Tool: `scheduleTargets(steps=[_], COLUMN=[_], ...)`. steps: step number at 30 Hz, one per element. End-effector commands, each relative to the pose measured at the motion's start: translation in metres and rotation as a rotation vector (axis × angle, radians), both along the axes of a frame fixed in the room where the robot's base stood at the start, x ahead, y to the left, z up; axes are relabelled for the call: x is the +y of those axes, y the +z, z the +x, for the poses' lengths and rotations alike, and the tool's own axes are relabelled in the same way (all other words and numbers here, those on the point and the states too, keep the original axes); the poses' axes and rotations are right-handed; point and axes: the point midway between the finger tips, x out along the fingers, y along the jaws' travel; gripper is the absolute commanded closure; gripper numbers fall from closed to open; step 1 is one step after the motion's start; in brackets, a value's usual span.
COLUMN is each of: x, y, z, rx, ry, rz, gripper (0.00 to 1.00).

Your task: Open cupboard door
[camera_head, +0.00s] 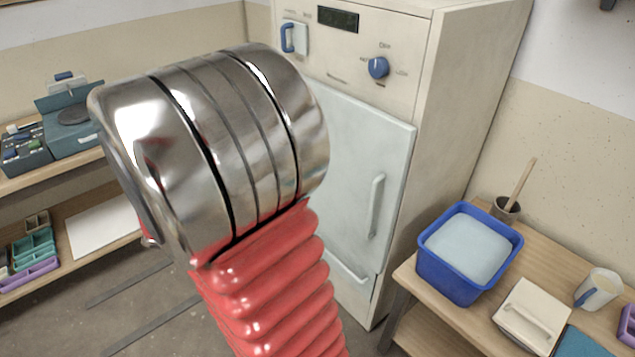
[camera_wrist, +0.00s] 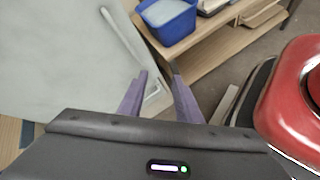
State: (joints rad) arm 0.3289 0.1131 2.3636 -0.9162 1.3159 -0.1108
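The tall cream cupboard (camera_head: 470,110) has a pale grey-blue door (camera_head: 345,150), which looks shut. Its upright bar handle (camera_head: 376,207) is near the door's right edge. In the wrist view the door (camera_wrist: 60,60) fills the left side, with its long handle (camera_wrist: 122,38) running diagonally. My gripper (camera_wrist: 160,76) has two purple fingers standing apart, with nothing clearly held between them. My gripper is not visible in the head view, where my arm hides part of the door's left side.
Below the door is a lower panel with a slanted handle (camera_head: 347,266). A wooden bench (camera_head: 425,300) stands right of the cupboard, bearing a blue tub (camera_head: 450,278), a lidded box (camera_head: 525,315) and a mug (camera_head: 598,289). Shelves (camera_head: 20,185) with trays are at left.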

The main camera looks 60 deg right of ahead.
Motion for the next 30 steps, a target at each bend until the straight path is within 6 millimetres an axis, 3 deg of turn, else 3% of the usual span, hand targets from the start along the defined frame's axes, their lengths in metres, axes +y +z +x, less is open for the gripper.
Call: scheduleTargets(steps=[18,24,30], x=[-0.111,-0.133,-0.139], y=[-0.041,-0.057,-0.062], z=[-0.016,-0.016,-0.015], rx=[0.602,0.726,0.761], ry=[0.176,0.238,0.259], rz=[-0.129,-0.146,-0.153], gripper=[0.69,0.69,0.69])
